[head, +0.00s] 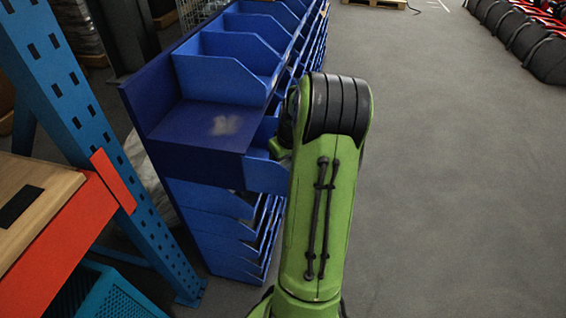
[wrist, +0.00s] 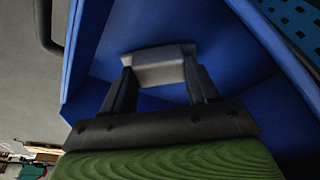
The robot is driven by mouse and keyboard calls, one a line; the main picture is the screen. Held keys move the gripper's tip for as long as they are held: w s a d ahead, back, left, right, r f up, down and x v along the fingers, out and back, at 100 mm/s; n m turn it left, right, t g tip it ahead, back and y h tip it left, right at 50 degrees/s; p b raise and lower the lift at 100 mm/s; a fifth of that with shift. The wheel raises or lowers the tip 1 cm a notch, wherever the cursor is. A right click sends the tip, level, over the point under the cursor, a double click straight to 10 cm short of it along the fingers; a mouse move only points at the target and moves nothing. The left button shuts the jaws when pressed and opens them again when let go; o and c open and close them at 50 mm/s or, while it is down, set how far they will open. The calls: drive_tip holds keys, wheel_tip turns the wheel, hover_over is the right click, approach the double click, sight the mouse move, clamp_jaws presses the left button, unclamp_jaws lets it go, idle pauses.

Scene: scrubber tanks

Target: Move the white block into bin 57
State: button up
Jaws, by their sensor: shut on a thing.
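The white block (wrist: 160,68) shows in the wrist view, pale grey in the shade. My gripper (wrist: 159,74) is shut on it, with one dark finger at each end. Blue bin walls surround the block and fingers in that view. I cannot tell whether the block touches the bin's floor. In the head view my green arm hides the gripper and block. The blue bin rack (head: 172,150) stands left of my arm. No bin number can be read, so I cannot tell which bin is 57.
Blue bins line the rack, among them a near top one (head: 220,78). A blue post (head: 80,110) and an orange beam (head: 68,225) with a wooden board (head: 35,200) stand at the left. Grey floor (head: 450,170) is open to the right.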

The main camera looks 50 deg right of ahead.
drive_tip(key=o, duration=1.2)
drive_tip(key=shift+f, duration=0.1)
